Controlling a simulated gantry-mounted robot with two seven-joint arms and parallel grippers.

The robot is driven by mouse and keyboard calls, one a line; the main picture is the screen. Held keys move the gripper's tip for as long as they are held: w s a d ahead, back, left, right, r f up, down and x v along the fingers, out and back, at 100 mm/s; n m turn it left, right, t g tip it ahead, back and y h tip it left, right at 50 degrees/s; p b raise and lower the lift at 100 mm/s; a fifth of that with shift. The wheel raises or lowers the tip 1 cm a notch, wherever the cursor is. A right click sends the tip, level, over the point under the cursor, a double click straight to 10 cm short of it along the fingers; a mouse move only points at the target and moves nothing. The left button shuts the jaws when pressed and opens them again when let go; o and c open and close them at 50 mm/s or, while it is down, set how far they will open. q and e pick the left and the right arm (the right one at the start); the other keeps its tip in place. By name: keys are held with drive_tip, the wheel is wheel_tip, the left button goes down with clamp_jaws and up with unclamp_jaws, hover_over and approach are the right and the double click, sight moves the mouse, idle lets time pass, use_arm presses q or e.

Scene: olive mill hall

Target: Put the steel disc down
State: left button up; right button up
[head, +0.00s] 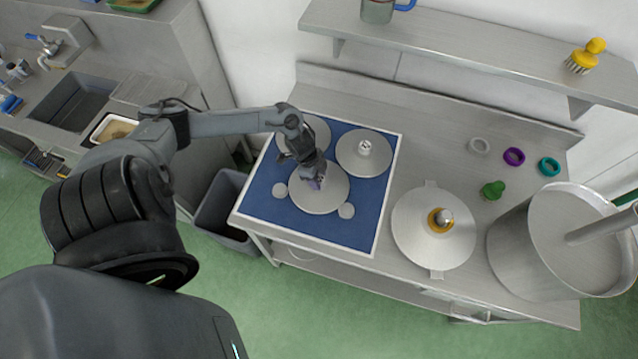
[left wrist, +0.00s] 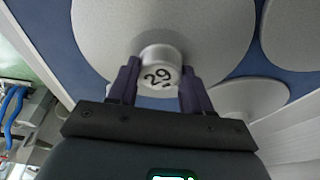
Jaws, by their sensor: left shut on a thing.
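My left gripper (head: 316,183) is shut on the round knob (left wrist: 160,72) of a grey steel disc (head: 318,200). The knob bears the number 29 in the left wrist view, with a dark finger on either side. The disc (left wrist: 165,25) lies flat over the blue mat (head: 262,208) with the white border. I cannot tell whether it touches the mat or hangs just above it. The gripper hides part of the disc in the head view. My right gripper is not in view.
Two other discs lie at the mat's back, one with a knob (head: 364,153). Two small discs (head: 279,190) (head: 346,211) lie near the front. Right of the mat are a large plate (head: 412,228), a green object (head: 492,190), rings (head: 514,156) and a steel pot (head: 516,250).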

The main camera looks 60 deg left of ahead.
use_arm(q)
clamp_jaws()
drive_tip(key=shift+r, duration=0.1)
